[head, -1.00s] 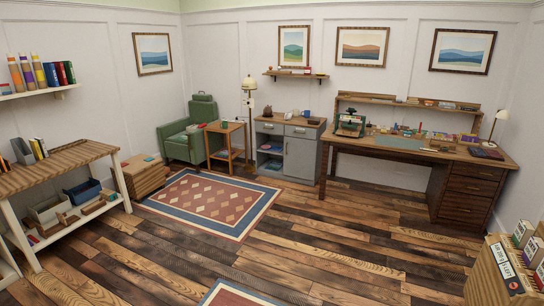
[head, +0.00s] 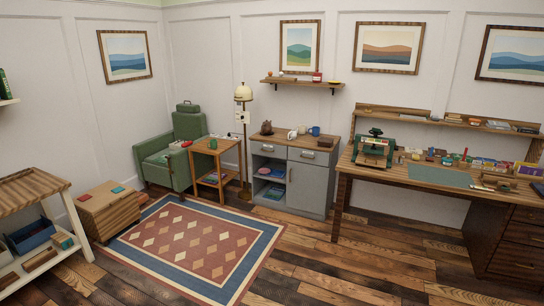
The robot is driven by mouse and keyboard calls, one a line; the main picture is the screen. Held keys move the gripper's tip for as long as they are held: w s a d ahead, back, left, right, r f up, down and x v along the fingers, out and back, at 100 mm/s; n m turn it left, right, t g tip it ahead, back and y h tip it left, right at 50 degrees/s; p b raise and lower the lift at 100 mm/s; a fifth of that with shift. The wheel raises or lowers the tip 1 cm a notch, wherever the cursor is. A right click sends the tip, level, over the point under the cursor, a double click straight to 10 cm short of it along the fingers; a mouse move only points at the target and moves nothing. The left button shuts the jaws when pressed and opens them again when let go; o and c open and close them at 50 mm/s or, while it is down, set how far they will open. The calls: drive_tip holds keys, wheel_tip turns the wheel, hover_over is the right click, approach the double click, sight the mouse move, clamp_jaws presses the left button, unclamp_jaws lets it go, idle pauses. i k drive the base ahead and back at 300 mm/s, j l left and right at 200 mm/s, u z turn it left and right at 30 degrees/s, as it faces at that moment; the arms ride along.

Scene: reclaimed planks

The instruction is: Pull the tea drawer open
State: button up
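A grey cabinet (head: 307,185) with a wooden top stands against the back wall, near the middle of the head view. It has two drawers side by side under its top, a left drawer (head: 268,148) and a right drawer (head: 309,155), each with a metal handle. Both look shut. No label is readable, so I cannot tell which is the tea drawer. Below the left drawer are open shelves, and below the right one is a closed door. A brown pot, a white item and a blue mug (head: 314,131) stand on the top. My gripper is not in view.
A patterned rug (head: 262,260) lies on the plank floor before the cabinet. A side table (head: 217,166), floor lamp (head: 243,95) and green armchair (head: 168,160) stand left of it. A long desk (head: 395,174) stands right. The floor in front is clear.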

sight(257, 147)
drive_tip(key=i, duration=3.15)
drive_tip(key=i+j, duration=0.1)
drive_tip(key=i, duration=3)
drive_tip(key=l+z, duration=0.05)
drive_tip(key=l, duration=0.05)
